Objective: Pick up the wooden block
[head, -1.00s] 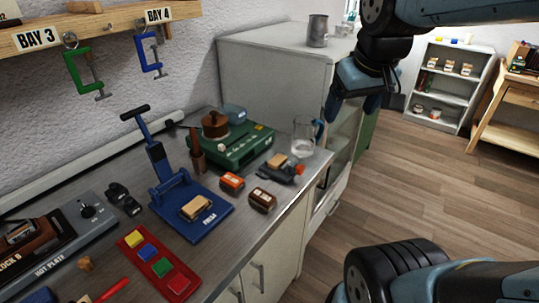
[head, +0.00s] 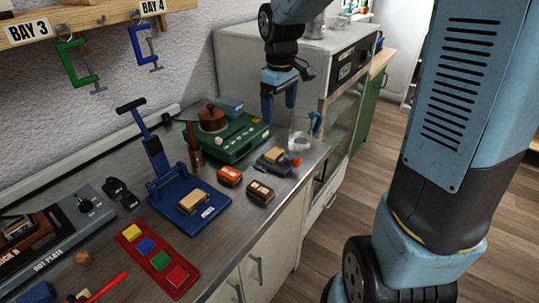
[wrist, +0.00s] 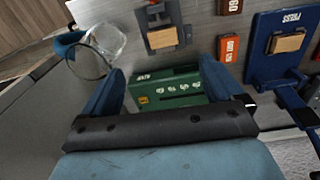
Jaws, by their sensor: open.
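Two wooden blocks show. One light wooden block (head: 275,155) sits on a small dark device with an orange knob; it is also in the wrist view (wrist: 162,39). The other wooden block (head: 194,201) lies on the blue press (head: 212,220) and shows in the wrist view (wrist: 287,42). I cannot tell which one the task means. My gripper (head: 279,113) is open and empty, above the back of the bench near the green scale-like device. In the wrist view its fingers (wrist: 165,85) frame that green device, with the nearer block beyond them.
A glass beaker (head: 301,132) with a blue handle stands close to my gripper, near the bench edge. The green device (head: 238,140) carries a brown pot (head: 212,118). Red (head: 230,176) and brown (head: 260,192) small boxes stand between the two blocks. A large grey cabinet (head: 270,60) rises behind.

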